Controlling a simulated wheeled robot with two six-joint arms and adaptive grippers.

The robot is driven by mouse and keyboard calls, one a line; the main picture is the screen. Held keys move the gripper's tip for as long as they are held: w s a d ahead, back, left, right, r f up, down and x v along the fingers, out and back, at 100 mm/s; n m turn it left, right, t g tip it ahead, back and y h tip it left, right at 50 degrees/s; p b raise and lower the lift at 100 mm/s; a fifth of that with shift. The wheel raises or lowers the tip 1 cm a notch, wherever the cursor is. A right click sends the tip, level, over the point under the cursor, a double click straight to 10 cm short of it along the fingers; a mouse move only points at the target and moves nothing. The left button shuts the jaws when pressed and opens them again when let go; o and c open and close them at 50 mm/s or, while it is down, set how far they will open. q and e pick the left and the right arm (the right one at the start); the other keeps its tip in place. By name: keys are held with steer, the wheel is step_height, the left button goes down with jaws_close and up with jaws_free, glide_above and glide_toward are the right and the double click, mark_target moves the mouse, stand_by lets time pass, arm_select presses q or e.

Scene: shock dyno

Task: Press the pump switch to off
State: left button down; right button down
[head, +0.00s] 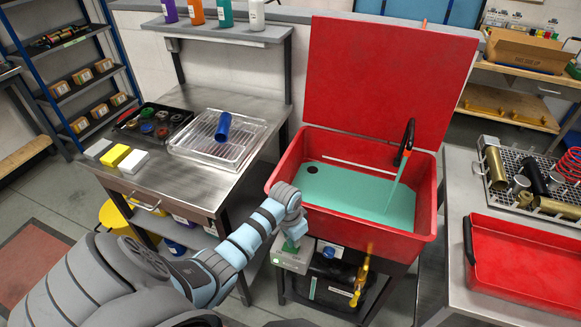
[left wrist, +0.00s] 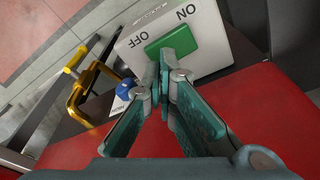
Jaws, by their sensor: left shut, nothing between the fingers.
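The pump switch (left wrist: 172,46) is a green rocker on a pale grey box (left wrist: 205,22) marked ON and OFF in the left wrist view. In the head view the box (head: 291,260) sits at the front left below the red wash basin. My left gripper (left wrist: 160,80) is shut and empty. Its fingertips overlap the rocker's edge near the OFF marking; I cannot tell whether they touch it. In the head view the left gripper (head: 291,245) is just over the box and hides part of it. My right gripper is in neither view.
The red wash basin (head: 284,179) holds green liquid, with a stream falling from its black spout (head: 405,143). A blue knob (left wrist: 125,89) and a brass valve (left wrist: 78,98) are beside the box. Steel benches (head: 200,190) stand left and right.

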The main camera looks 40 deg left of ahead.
mark_target(295, 249)
arm_select(q)
steer(key=shift+f+b, duration=0.65)
steer(key=shift+f, duration=0.4)
stand_by(0.9)
step_height(295, 249, up, 7)
steer(key=p, duration=0.8)
steer(key=shift+r, duration=0.2)
steer(key=shift+f, duration=0.1)
steer(key=shift+s+f, duration=0.1)
